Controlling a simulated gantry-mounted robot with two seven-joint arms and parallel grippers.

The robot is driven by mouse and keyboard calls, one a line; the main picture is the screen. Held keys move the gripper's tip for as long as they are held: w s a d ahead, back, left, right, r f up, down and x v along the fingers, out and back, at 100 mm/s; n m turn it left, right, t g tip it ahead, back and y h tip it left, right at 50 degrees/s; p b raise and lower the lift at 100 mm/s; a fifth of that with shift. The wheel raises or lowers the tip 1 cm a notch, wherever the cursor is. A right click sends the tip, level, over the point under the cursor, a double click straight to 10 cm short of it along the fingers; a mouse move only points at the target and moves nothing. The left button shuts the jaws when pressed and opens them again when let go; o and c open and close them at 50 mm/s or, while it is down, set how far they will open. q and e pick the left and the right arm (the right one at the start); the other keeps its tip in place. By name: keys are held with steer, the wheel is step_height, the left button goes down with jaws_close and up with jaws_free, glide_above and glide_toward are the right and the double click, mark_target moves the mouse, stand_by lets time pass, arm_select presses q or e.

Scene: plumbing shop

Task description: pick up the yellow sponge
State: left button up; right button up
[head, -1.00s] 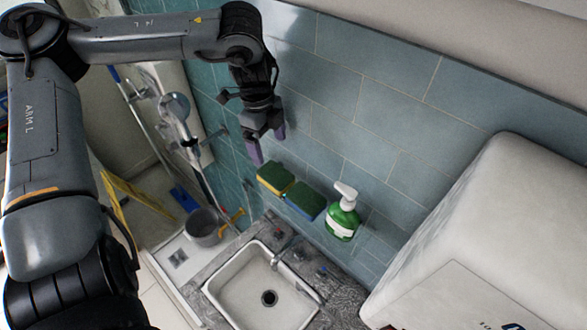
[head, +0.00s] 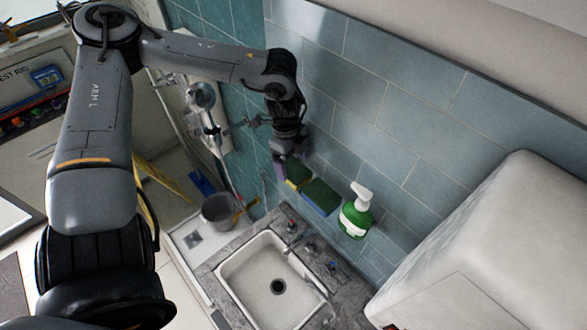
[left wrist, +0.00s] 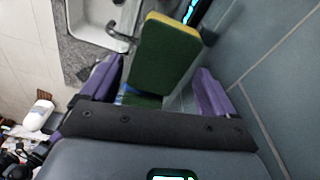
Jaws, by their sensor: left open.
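The yellow sponge (head: 294,185), with a dark green scouring face, lies by the tiled wall above the sink, partly hidden by my left gripper in the head view. In the left wrist view the yellow sponge (left wrist: 166,55) shows its green face and yellow edge, reaching past and between the fingers. My left gripper (head: 294,170) is open with purple fingertips and is close over the sponge. In the left wrist view its fingers (left wrist: 155,88) stand apart on either side; I cannot tell whether they touch it. My right gripper is not in view.
A blue sponge (head: 321,197) with a green face lies right beside the yellow one. A green soap bottle (head: 355,215) with a white pump stands further right. A white sink (head: 260,270) is below. The tiled wall (head: 400,110) is close behind my gripper. A grey pot (head: 217,211) stands left.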

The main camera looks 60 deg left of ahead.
arm_select(q)
steer(key=shift+d+f, duration=0.1)
steer(key=shift+f, duration=0.75)
steer(key=c, duration=0.8)
steer(key=shift+r, duration=0.15)
